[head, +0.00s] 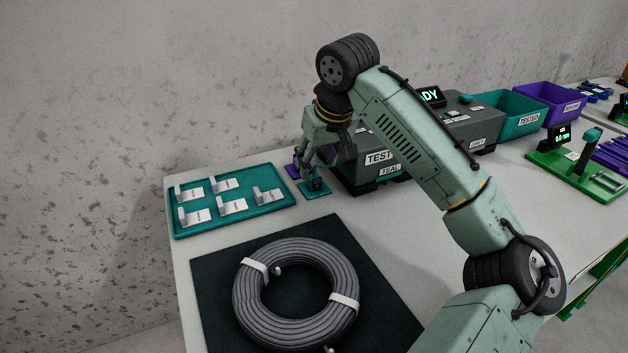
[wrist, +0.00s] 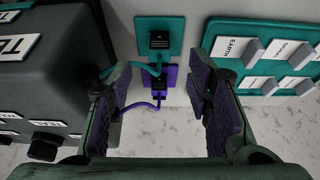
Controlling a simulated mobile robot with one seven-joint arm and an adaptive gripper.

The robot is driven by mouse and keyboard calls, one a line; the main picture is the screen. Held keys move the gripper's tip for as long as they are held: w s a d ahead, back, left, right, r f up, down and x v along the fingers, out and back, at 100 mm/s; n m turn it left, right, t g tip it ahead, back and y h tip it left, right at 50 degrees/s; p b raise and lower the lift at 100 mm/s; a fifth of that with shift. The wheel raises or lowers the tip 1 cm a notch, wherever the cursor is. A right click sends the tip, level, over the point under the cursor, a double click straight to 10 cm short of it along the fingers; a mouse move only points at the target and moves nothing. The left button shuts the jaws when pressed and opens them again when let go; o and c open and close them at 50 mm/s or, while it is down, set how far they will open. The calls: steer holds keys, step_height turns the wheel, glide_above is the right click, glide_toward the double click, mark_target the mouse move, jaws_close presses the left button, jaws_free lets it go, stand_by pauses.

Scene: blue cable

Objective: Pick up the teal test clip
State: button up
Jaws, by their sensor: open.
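The teal test clip (wrist: 159,41) is a small dark clip on a square teal pad, with a teal lead running to the tester. In the head view the teal test clip (head: 317,184) sits beside the grey tester, just below my gripper (head: 322,163). In the wrist view my gripper (wrist: 160,72) is open and empty, its fingers spread to either side. The teal clip lies beyond the fingertips, near the line between them. A second dark clip on a purple pad (wrist: 168,78) with a purple lead lies closer, between the fingers.
The grey tester (head: 370,181) stands close on the right. A teal tray (head: 237,224) with several labelled tags is on the left. A grey cable coil (head: 253,317) lies on a dark mat (head: 216,268) in front. Teal (head: 524,111) and purple (head: 551,99) bins stand behind the tester.

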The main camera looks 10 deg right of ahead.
mark_target(315, 177)
steer(key=x, duration=0.5)
steer(key=shift+s+p, duration=0.2)
steer(key=shift+p, duration=0.1)
steer(key=shift+c, duration=0.5)
steer(key=c, duration=0.7)
steer(key=shift+c, duration=0.2)
